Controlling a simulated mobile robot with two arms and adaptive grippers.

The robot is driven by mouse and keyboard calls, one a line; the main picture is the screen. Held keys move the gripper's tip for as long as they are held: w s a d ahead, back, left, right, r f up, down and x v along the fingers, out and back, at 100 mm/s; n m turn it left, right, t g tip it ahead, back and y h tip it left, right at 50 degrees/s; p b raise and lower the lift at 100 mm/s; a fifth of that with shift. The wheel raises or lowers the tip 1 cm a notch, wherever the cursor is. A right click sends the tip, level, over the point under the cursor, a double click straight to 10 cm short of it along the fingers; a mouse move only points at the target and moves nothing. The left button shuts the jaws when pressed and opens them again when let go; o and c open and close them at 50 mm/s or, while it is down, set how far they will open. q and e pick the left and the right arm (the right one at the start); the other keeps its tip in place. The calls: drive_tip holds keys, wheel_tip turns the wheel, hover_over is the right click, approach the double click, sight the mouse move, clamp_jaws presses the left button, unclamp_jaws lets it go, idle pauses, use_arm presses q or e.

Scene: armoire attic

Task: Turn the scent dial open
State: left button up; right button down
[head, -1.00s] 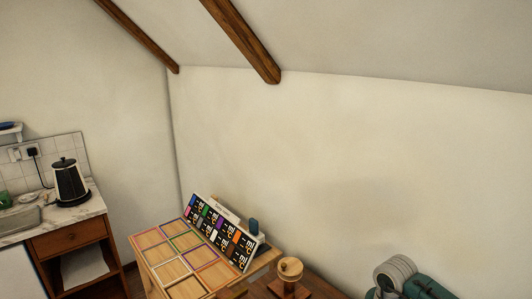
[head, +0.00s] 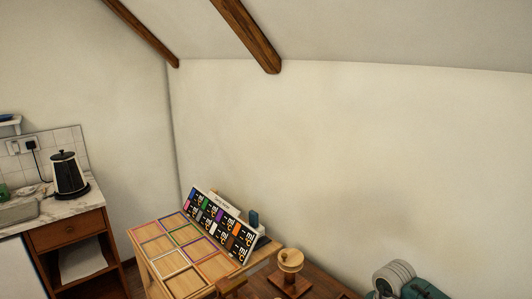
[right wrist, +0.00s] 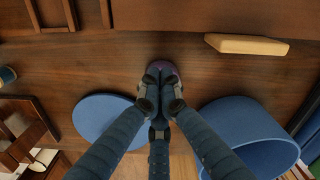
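I cannot pick out a scent dial with certainty in either view. A small wooden piece (head: 290,262) with a round top on a square base stands on the dark wooden surface low in the head view; whether it is the dial I cannot tell. My right gripper (right wrist: 161,72) shows in the right wrist view, its dark fingers drawn together at the tips over a brown wooden surface. I see nothing clearly held in it. My left gripper is in neither view.
A pale block (right wrist: 247,45) lies beyond. A label board (head: 218,222) stands behind colored frames. A kettle (head: 69,176) is left; a teal object (head: 424,290) is lower right.

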drive_tip(key=shift+s+a+f, duration=0.25)
drive_tip(key=shift+s+f, duration=0.05)
drive_tip(key=shift+f, duration=0.2)
drive_tip(key=shift+w+a+b, duration=0.3)
drive_tip(key=shift+a+b, duration=0.1)
drive_tip(key=shift+a, duration=0.8)
drive_tip(key=shift+w, duration=0.2)
drive_tip(key=shift+w+a+b, duration=0.1)
drive_tip(key=shift+w+b, duration=0.1)
drive_tip(key=shift+b, duration=0.25)
wheel_tip(320, 180, up, 6)
drive_tip(key=p, duration=0.4)
drive_tip(key=shift+w+d+r, duration=0.15)
drive_tip(key=shift+w+d, duration=0.05)
drive_tip(key=shift+w, duration=0.2)
